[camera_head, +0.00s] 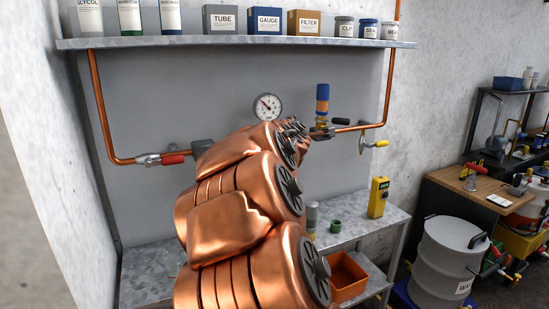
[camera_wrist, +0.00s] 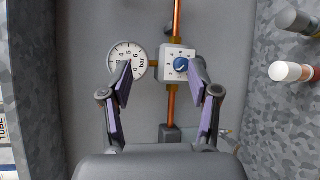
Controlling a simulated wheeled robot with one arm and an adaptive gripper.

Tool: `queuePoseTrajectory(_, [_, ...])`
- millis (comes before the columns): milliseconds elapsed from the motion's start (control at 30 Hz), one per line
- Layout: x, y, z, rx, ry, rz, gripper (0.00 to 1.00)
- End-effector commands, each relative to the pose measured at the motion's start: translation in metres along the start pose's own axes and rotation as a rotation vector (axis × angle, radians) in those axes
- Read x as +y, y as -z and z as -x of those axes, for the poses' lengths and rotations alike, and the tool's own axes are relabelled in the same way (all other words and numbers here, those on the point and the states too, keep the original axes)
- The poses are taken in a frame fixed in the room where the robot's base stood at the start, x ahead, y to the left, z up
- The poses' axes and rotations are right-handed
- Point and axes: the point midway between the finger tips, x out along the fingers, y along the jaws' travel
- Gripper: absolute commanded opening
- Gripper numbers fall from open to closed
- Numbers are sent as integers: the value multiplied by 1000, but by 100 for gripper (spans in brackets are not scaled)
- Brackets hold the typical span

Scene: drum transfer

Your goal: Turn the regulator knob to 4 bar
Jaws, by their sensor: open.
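The regulator knob (camera_wrist: 181,64) is blue with a pale mark and sits on a white square dial plate (camera_wrist: 178,50) in the wrist view. Small numbers ring it, but I cannot read the setting surely. A round white pressure gauge (camera_wrist: 124,57) marked "bar" is left of it; the gauge also shows on the panel in the head view (camera_head: 267,107). My gripper (camera_wrist: 161,72) is open and empty. In the wrist picture, its right finger overlaps the plate's edge by the knob and its left finger overlaps the gauge. In the head view my arm hides the knob.
Copper pipes (camera_head: 101,105) run along the panel, with a red-handled valve (camera_head: 172,159) at left and a yellow-handled one (camera_head: 379,144) at right. A shelf (camera_head: 240,42) with boxes and bottles is above. An orange bin (camera_head: 347,278) and a grey drum (camera_head: 442,262) stand lower right.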

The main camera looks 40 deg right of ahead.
Motion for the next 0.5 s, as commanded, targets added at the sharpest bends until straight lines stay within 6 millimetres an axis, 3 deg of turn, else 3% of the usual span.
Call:
queuePoseTrajectory(100, [3,-1,-36,31,-112,199,61])
queuePoseTrajectory(233, [4,8,-68,86,-228,423,61])
queuePoseTrajectory(500, [-39,37,-116,243,-433,828,61])
